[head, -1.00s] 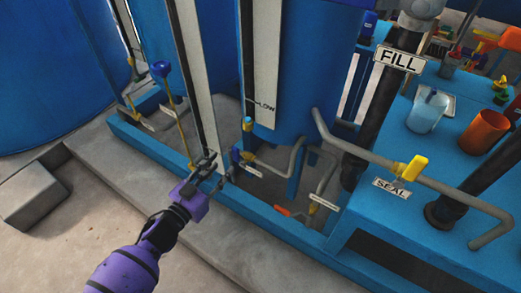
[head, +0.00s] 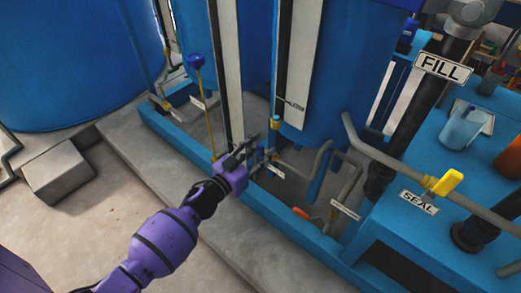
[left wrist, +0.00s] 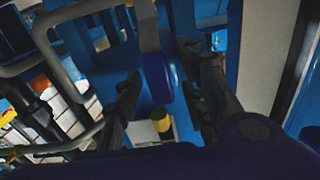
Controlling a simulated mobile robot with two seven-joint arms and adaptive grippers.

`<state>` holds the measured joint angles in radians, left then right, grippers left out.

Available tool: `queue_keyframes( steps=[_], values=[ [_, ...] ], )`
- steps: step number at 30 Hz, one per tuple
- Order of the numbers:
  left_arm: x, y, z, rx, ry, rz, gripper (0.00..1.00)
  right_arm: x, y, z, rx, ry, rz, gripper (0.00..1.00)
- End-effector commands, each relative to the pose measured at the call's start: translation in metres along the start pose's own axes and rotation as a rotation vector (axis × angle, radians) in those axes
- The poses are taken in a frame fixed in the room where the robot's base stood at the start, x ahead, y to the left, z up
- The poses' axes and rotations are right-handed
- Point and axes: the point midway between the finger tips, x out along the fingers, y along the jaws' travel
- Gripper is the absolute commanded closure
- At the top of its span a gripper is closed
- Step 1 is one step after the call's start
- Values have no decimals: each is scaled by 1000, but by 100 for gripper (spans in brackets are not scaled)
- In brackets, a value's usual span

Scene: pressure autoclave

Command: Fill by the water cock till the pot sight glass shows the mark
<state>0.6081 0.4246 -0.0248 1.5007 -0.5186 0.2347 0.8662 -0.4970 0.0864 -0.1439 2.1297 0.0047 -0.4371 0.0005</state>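The blue pot (head: 345,75) stands right of centre. Its tall white gauge board (head: 301,60) has a dark vertical tube and a mark lettered LOW. I cannot make out a water level in the tube. My left gripper (head: 247,148) is low beside the pot's lower pipework, near the foot of the gauge. In the left wrist view its two dark fingers (left wrist: 165,98) are apart, with a dark blue handle (left wrist: 158,78) between them; contact is not clear. Which handle is the water cock is not labelled legibly. My right gripper is out of view.
A FILL sign (head: 443,68) hangs by a black pipe. A yellow handle (head: 447,183) sits on a grey pipe above a SEAL sign (head: 419,202). A blue-knobbed yellow rod (head: 202,95) stands left. A grey block (head: 58,172) lies on the floor.

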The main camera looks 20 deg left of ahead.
Motion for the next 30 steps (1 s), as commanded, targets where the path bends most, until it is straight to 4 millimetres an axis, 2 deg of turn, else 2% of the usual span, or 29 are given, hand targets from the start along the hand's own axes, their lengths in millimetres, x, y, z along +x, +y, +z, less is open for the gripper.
queue_keyframes(
  steps=[1, 9, 10, 20, 30],
  values=[
    [0, 0, 0, 0, 0, 0, 62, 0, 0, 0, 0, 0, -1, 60],
    [0, 0, 0, 0, 0, 0, 98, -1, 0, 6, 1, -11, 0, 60],
    [0, 0, 0, 0, 0, 0, 100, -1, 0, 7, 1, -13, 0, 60],
    [0, 2, 0, 15, 0, 0, 100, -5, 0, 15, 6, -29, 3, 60],
    [-1, 24, 3, 258, -1, -1, 100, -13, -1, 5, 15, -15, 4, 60]
  ],
)
